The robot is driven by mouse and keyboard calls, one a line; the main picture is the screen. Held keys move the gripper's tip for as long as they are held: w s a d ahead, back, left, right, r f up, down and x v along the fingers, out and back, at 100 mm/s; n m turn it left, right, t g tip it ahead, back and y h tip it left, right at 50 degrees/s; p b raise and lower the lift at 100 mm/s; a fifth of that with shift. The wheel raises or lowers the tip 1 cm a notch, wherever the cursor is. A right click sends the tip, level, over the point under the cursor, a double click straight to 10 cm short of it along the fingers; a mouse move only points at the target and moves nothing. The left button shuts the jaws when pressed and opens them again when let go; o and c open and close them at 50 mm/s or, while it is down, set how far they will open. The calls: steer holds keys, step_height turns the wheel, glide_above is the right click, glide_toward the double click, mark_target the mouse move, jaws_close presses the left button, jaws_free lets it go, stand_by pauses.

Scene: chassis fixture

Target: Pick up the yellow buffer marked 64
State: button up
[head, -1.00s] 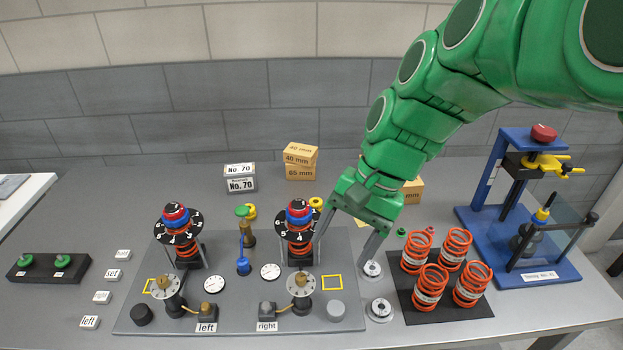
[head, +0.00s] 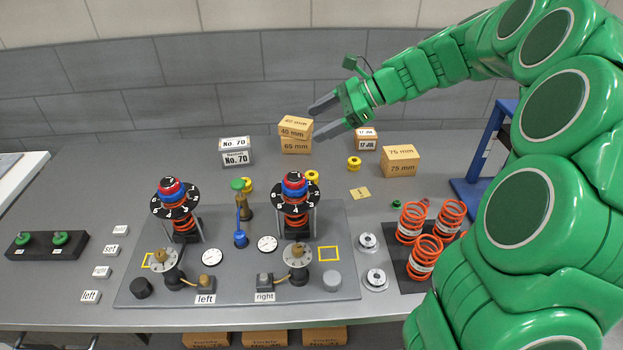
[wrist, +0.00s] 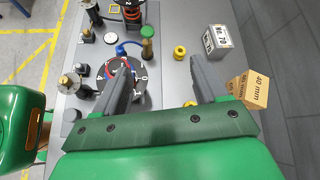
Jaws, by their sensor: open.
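Three small yellow ring-shaped buffers show in the head view, and I cannot read their marks. One buffer (head: 248,185) is behind the green-topped post, one (head: 312,177) behind the right dial column, and one (head: 354,163) farther right. In the wrist view, one buffer (wrist: 180,52) lies between the fingers and the No. 70 box, and another (wrist: 190,103) is partly hidden at the right finger's base. My gripper (head: 314,124) is open and empty, raised beside the 40 mm and 65 mm boxes; its fingers (wrist: 160,62) spread wide in the wrist view.
Two dial columns (head: 295,190) rise from the grey plate (head: 220,285).

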steer(key=w+d+f+m+t+y, duration=0.1)
steer(key=w+d+f+m+t, duration=0.2)
steer(key=w+d+m, duration=0.55)
steer(key=n, duration=0.3)
glide_toward(317, 175)
steer(key=shift+w+a+f, duration=0.2)
steer(key=shift+w+a, duration=0.15)
steer(key=shift+a, duration=0.2)
steer(key=shift+w+a+f, duration=0.2)
steer(key=shift+w+a, duration=0.2)
steer(key=shift+a, duration=0.1)
steer(key=shift+f, duration=0.3)
steer(key=shift+a+f, duration=0.15)
steer(key=shift+a, duration=0.1)
steer(key=shift+y, duration=0.3)
steer(key=shift+s+x, duration=0.2)
steer(key=shift+x, duration=1.6)
steer(key=shift+s+x, duration=0.2)
steer(key=shift+x, duration=1.65)
steer(key=shift+a+f, duration=0.1)
steer(key=shift+f, duration=0.05)
steer(key=c, duration=1.1)
